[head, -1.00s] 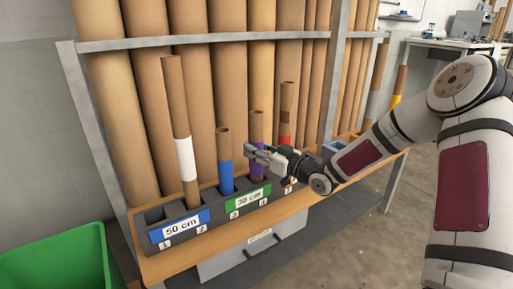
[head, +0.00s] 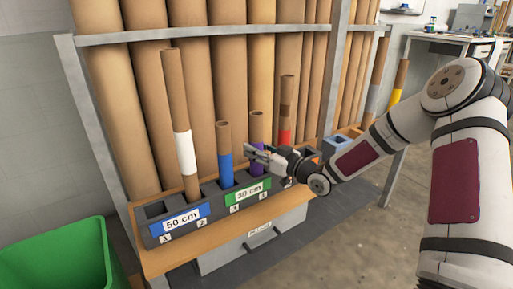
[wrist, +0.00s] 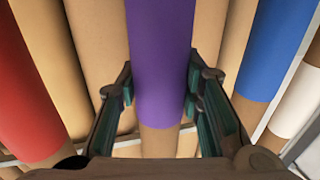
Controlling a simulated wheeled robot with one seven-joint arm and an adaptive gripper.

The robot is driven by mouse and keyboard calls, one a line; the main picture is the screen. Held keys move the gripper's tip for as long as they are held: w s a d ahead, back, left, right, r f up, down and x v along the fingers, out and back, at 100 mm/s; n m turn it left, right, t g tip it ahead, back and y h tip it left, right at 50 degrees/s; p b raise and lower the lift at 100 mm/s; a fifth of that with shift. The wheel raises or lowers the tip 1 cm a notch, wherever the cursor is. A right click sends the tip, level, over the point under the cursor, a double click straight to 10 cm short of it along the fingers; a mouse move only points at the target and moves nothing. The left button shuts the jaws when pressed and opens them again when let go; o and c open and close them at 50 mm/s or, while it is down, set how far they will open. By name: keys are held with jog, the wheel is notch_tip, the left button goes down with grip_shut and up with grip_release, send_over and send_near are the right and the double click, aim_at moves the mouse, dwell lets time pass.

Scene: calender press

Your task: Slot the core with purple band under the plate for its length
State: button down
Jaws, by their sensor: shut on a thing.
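The core with the purple band (head: 257,117) is upright in my gripper (head: 262,155), above or in the right slot of the green "30 cm" plate (head: 247,194); its foot is hidden behind my gripper. In the wrist view the purple band (wrist: 160,60) runs between the two fingers, which are shut on it from both sides. The blue-banded core (head: 225,165) stands in the left slot of the same plate.
A white-banded core (head: 183,150) stands over the blue "50 cm" plate (head: 181,225), whose left slot is empty. A red-banded core (head: 286,110) is close on the right. Tall tubes lean behind a grey rail (head: 200,40). A green bin (head: 60,255) is at lower left.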

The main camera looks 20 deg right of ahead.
jog(key=shift+f, duration=0.1)
jog(key=c, duration=1)
grip_release()
jog(key=shift+c, duration=0.2)
jog(key=v, duration=1.2)
jog(key=shift+f, duration=0.1)
